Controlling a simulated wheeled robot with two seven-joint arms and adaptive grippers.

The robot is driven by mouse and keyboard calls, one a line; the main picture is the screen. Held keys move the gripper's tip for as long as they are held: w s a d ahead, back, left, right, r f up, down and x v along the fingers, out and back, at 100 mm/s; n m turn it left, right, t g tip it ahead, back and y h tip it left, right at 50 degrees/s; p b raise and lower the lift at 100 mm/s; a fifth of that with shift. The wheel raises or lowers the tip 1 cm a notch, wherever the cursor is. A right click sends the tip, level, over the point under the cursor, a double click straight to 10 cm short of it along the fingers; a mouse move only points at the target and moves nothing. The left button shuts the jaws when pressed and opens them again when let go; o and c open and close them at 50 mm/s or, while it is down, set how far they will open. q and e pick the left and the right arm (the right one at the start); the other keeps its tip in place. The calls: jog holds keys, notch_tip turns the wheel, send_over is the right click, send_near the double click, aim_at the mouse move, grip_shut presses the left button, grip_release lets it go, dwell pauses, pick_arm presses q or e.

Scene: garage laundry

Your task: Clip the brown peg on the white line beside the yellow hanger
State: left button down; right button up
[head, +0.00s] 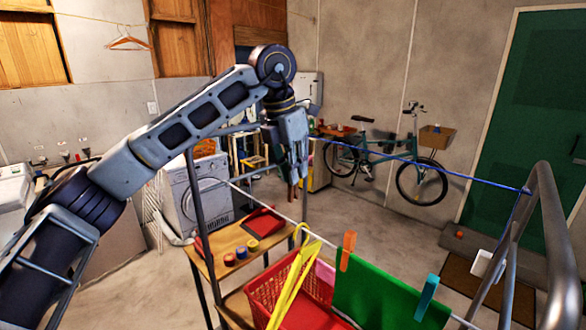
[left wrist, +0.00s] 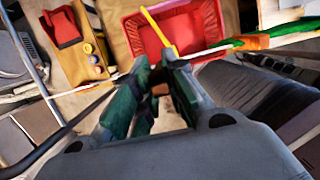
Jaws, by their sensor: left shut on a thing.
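My left gripper (head: 295,172) is shut on the brown peg (head: 291,192), which points down below the fingertips and is mostly hidden by them. In the left wrist view the fingers of the left gripper (left wrist: 160,80) are close to the white line; whether the peg touches the line I cannot tell. The white line (head: 272,208) runs from the back left to the front right. The yellow hanger (head: 291,284) hangs on it, to the right of and nearer than the gripper. It also shows in the left wrist view (left wrist: 157,30). My right gripper is not in view.
An orange peg (head: 347,251) and a teal peg (head: 427,293) hold a green cloth (head: 378,292) on the white line. A red basket (head: 262,293) stands below. A blue line (head: 450,170) runs behind. A wooden shelf (head: 222,242) with small round items stands left.

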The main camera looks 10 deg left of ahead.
aim_at(291, 196)
pick_arm(q)
jog(key=shift+f+b, duration=3.55)
jog(key=shift+f, duration=1.55)
jog(key=c, duration=1.4)
grip_release()
jog(key=shift+r, duration=0.15)
jog(key=shift+r, duration=0.2)
jog(key=shift+v, duration=5.8)
